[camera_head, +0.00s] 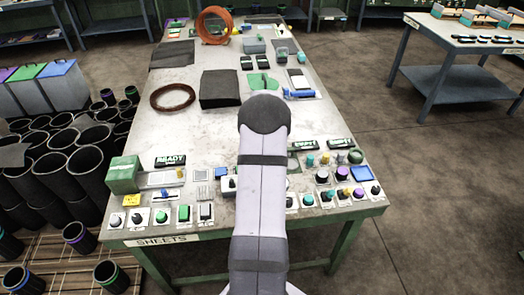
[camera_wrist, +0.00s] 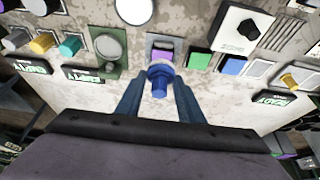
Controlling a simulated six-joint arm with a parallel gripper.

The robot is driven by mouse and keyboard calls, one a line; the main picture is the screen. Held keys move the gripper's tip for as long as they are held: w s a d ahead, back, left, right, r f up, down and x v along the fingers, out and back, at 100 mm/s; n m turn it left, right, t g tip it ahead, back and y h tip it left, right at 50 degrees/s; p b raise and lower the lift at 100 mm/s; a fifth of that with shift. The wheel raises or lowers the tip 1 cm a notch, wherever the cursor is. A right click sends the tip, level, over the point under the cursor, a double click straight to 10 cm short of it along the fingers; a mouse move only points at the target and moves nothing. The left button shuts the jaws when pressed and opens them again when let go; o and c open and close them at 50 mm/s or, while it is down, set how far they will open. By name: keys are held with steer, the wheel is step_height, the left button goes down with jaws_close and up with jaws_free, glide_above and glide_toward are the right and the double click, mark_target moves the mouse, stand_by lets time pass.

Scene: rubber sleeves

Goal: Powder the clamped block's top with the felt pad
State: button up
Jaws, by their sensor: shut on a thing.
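My gripper (camera_wrist: 158,92) has its two dark blue fingers shut on a blue knob-like piece (camera_wrist: 159,82), seen in the wrist view. Its underside is hidden, so I cannot tell whether it carries the felt pad. Just beyond it, a purple block (camera_wrist: 162,54) sits in a grey holder. A green block (camera_wrist: 199,61) and a light blue block (camera_wrist: 231,65) lie to its right. I cannot tell which block is the clamped one, or whether the held piece touches anything. In the head view my arm hides the gripper.
In the wrist view, a green fixture with a grey disc (camera_wrist: 108,46) stands left and a white box with a black knob (camera_wrist: 245,30) right. In the head view, small devices crowd the bench's (camera_head: 200,125) front edge; a large green block (camera_head: 125,174) stands left. The bench middle has bare areas.

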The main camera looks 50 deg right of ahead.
step_height(320, 180, down, 6)
steer(key=b, duration=0.3)
steer(key=shift+r, duration=0.1)
steer(key=shift+w+d+f, duration=0.3)
steer(key=shift+w+f, duration=0.1)
steer(key=shift+f, duration=0.05)
steer(key=shift+w+d+f+b, duration=0.1)
steer(key=shift+w+d+b, duration=0.2)
steer(key=shift+w+d, duration=1.55)
steer(key=shift+s+a, duration=0.15)
steer(key=shift+s, duration=0.05)
steer(key=shift+s+a+p, duration=0.3)
steer(key=shift+s+a, duration=1.65)
steer(key=shift+s, duration=0.05)
steer(key=shift+a+r, duration=0.1)
steer(key=shift+r, duration=0.25)
step_height(320, 180, up, 2)
steer(key=shift+p, duration=0.55)
steer(key=shift+r+p, duration=1.8)
steer(key=shift+r, duration=1.05)
